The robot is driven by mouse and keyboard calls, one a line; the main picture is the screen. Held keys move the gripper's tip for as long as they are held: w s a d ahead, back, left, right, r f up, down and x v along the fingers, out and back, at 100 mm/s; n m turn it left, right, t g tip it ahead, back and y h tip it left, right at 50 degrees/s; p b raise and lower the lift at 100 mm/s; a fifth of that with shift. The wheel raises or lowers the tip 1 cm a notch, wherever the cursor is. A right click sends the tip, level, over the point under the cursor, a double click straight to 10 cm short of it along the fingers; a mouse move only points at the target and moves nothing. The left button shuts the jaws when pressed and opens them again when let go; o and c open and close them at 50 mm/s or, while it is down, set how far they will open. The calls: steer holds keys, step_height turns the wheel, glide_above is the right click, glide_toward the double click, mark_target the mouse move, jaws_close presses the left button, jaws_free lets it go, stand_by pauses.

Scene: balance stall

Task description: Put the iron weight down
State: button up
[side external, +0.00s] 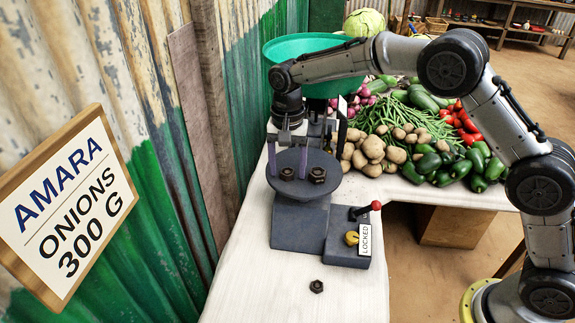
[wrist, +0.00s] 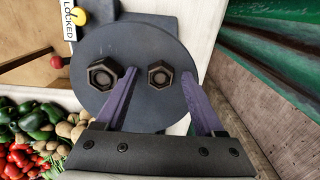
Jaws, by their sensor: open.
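Two dark hexagonal iron weights, like nuts, lie on the round grey pan (side external: 298,204) of the balance. My gripper (side external: 287,173) points down over the pan, with its purple fingers open. One weight (wrist: 160,73) lies between the fingertips (wrist: 159,74), with a visible gap on each side in the wrist view. The other weight (side external: 317,175) lies just outside one finger; it also shows in the wrist view (wrist: 103,74). Both weights appear to rest on the pan. A third hexagonal weight (side external: 316,286) lies on the white tabletop in front of the balance.
The balance's side block has a red-knobbed lever (side external: 376,205), a yellow knob (side external: 352,238) and a "LOCKED" label (side external: 364,240). Vegetables, including potatoes (side external: 372,148), are heaped behind. A green basin (side external: 290,48) and corrugated wall stand close. The front tabletop (side external: 270,285) is mostly clear.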

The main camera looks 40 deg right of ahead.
mark_target(288, 171)
steer(key=shift+r, duration=0.1)
step_height(288, 171, up, 12)
stand_by(0.5)
steer(key=shift+r, duration=0.15)
steer(key=s+d+r+n+t, duration=0.2)
steer(key=s+d+r, duration=0.25)
steer(key=s, duration=0.45)
steer(key=s+d+r+n+t, duration=0.1)
steer(key=s+d+r+n, duration=0.3)
steer(key=s, duration=0.5)
steer(key=s+d+f+n+t, duration=0.1)
steer(key=s+f, duration=0.3)
steer(key=s, duration=0.4)
steer(key=s+d+f+n+t, duration=0.1)
steer(key=s+d+f, duration=0.3)
steer(key=s, duration=0.4)
steer(key=shift+s+f+n+t, duration=0.2)
steer(key=shift+s+n+t, duration=0.1)
steer(key=shift+n, duration=0.2)
